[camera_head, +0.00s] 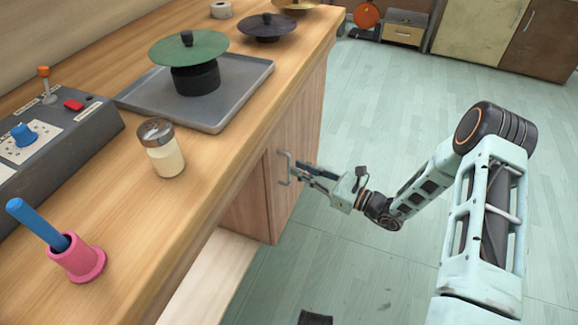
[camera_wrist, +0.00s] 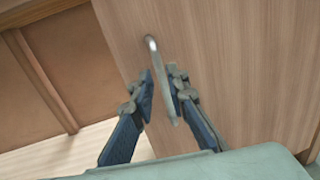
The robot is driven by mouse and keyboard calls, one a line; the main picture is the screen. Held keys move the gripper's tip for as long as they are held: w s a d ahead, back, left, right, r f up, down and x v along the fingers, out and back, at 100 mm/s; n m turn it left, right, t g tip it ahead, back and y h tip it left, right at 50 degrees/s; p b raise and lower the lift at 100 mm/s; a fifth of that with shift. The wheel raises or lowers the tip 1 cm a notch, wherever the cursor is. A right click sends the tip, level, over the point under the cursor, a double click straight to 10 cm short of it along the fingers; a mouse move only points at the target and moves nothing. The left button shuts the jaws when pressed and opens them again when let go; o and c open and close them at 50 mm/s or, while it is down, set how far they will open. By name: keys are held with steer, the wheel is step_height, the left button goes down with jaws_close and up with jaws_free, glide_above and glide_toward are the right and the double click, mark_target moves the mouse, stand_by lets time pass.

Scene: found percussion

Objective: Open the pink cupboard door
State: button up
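The cupboard door (camera_head: 287,205) is a light, slightly pinkish wood-grain panel under the counter; it fills much of the wrist view (camera_wrist: 230,50). Its grey metal bar handle (camera_head: 284,166) stands out near the door's left edge. My gripper (camera_head: 303,171) is at the handle, reaching in from the right. In the wrist view my gripper's two dark fingers (camera_wrist: 160,88) stand either side of the handle (camera_wrist: 153,55), with a visible gap on the left finger's side. Whether the right finger touches the bar is unclear.
The wooden counter holds a pink cup with a blue stick (camera_head: 78,258), a glass shaker (camera_head: 161,148), a control box (camera_head: 45,140) and a grey tray (camera_head: 235,100) with a green-topped object. An open bay with a pale board (camera_head: 212,280) lies left of the door. The floor (camera_head: 400,110) is largely clear.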

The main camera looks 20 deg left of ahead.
mark_target(289, 183)
steer(key=shift+x, duration=2.2)
steer(key=shift+c, duration=0.4)
jaws_close()
steer(key=shift+d+b, duration=0.1)
steer(key=shift+b, duration=0.2)
